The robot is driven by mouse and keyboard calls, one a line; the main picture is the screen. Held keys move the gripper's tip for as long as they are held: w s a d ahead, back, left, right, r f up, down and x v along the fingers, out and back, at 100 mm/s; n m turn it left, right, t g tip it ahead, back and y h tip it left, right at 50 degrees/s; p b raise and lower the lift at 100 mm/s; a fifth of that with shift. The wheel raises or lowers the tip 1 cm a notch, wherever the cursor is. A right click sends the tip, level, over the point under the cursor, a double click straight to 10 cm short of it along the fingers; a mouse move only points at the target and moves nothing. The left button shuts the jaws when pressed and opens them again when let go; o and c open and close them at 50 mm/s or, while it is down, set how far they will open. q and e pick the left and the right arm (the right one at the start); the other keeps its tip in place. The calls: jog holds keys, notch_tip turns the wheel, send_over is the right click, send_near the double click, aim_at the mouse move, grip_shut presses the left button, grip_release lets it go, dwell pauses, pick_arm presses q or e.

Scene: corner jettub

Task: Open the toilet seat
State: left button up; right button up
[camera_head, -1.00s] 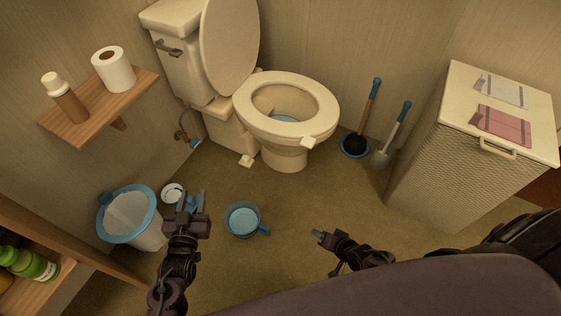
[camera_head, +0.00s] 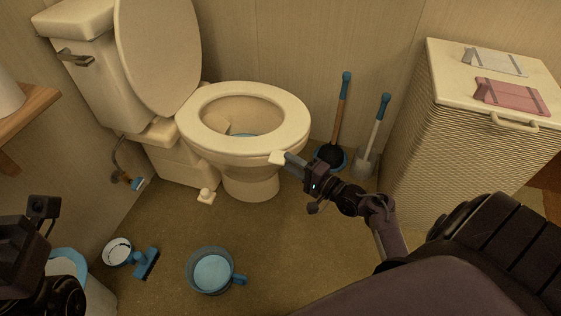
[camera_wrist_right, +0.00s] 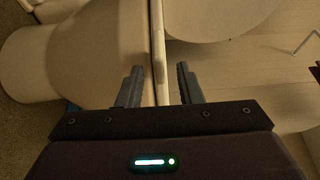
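The cream toilet (camera_head: 252,180) stands at the back left with its lid (camera_head: 160,55) raised. The toilet seat (camera_head: 292,111) lies flat on the bowl, and a small pale tab (camera_head: 277,157) sticks out at its front right. My right gripper (camera_head: 288,160) is at this tab. In the right wrist view its two fingers (camera_wrist_right: 160,72) are apart, one on each side of the thin pale seat edge (camera_wrist_right: 157,45); I cannot tell whether they touch it. My left gripper (camera_head: 42,207) is at the lower left, partly out of frame, its opening unclear.
A plunger (camera_head: 340,120) and a blue-handled brush (camera_head: 375,135) stand right of the toilet, near my right gripper. A wicker hamper (camera_head: 440,160) is farther right. A blue pot (camera_head: 211,271) and a white-and-blue item (camera_head: 118,252) sit on the floor. A shelf (camera_head: 25,115) juts out left.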

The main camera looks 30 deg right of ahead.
aim_at(282, 158)
jog(key=shift+b+x, duration=0.55)
jog(key=shift+x, duration=1.4)
grip_shut()
